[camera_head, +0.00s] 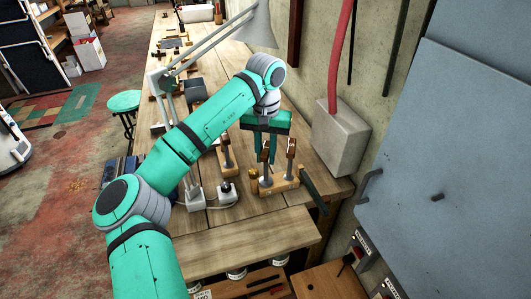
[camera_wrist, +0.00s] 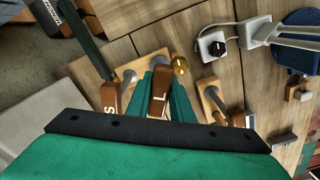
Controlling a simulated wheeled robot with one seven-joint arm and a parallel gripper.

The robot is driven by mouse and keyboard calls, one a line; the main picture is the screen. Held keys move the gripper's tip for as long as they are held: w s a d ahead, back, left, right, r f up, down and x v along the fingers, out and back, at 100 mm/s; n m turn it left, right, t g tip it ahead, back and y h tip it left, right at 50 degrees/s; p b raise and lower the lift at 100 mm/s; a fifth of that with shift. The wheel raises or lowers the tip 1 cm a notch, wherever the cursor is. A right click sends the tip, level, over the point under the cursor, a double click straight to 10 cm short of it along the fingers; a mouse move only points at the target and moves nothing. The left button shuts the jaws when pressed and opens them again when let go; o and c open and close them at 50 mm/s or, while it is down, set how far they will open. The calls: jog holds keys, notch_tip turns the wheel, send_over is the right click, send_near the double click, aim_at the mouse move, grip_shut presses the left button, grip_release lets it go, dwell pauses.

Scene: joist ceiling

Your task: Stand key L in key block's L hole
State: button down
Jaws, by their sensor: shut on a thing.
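Key L (camera_wrist: 159,92), a brown handle marked L, is held between the green fingers of my gripper (camera_wrist: 160,88) in the wrist view. In the head view, my gripper (camera_head: 269,158) points down over the wooden key block (camera_head: 283,186); only a little of key L shows between the fingers. The key block also shows in the wrist view (camera_wrist: 148,62). Key S (camera_wrist: 110,97), with a brown handle and grey shaft, stands at the block's other end; it also shows in the head view (camera_head: 291,147). The lower end of key L is hidden, so I cannot tell whether it is in the hole.
Another brown-handled key (camera_head: 224,141) stands on a separate wooden block (camera_head: 228,168) to the left. A brass knob (camera_head: 253,173) is beside the key block. A white socket box with a black knob (camera_head: 227,193) lies nearby. A grey wall box (camera_head: 340,137) is to the right.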

jog(key=shift+f, duration=0.35)
jog(key=c, duration=1.5)
grip_release()
jog(key=shift+a+f, duration=0.1)
